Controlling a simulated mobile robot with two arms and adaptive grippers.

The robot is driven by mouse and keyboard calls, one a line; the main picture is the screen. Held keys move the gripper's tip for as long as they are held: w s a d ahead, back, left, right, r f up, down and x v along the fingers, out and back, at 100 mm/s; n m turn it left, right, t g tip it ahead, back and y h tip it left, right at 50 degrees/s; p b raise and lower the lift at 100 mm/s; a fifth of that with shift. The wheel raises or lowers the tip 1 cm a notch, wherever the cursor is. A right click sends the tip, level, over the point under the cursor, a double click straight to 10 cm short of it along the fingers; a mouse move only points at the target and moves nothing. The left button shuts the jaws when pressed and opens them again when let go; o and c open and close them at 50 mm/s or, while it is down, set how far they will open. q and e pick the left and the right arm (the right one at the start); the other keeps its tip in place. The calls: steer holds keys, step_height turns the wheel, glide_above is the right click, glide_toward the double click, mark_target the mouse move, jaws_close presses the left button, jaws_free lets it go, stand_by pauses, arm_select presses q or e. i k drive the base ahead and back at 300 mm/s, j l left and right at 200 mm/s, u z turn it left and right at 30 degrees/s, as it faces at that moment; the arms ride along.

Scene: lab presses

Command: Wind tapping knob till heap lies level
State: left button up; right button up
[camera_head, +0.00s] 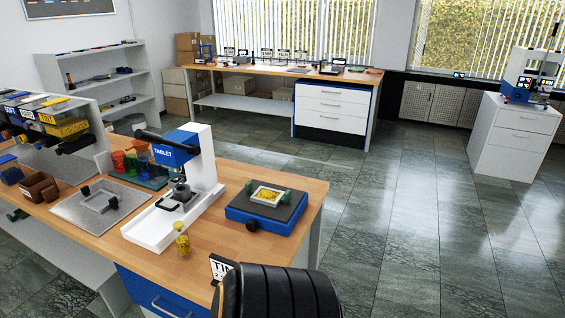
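A low blue device (238,213) with a dark grey top plate stands at the right end of the wooden bench. A round black knob (252,226) sits on its front side. A pale square frame (257,200) lies on the plate between two green clamp pieces, with a yellow heap (268,194) inside it. How level the heap is, I cannot tell at this size. Neither of my grippers is in view.
A white and blue tablet press (205,157) stands left of the device, with small yellow jars (182,243) before it. A black ribbed shape like a chair back (285,292) fills the bottom centre. The tiled floor (400,220) at right is clear.

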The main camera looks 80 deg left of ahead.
mark_target(252, 225)
steer(key=i+u, duration=0.35)
steer(key=i+l+u, duration=0.2)
steer(key=i+u, duration=0.3)
steer(key=u, duration=0.3)
steer(key=i+u, duration=0.15)
steer(key=u, duration=0.25)
steer(key=i+u, duration=0.2)
steer(key=u, duration=0.25)
steer(key=i+l+u, duration=0.1)
steer(key=u, duration=0.35)
steer(key=i+l+u, duration=0.15)
steer(key=u, duration=0.25)
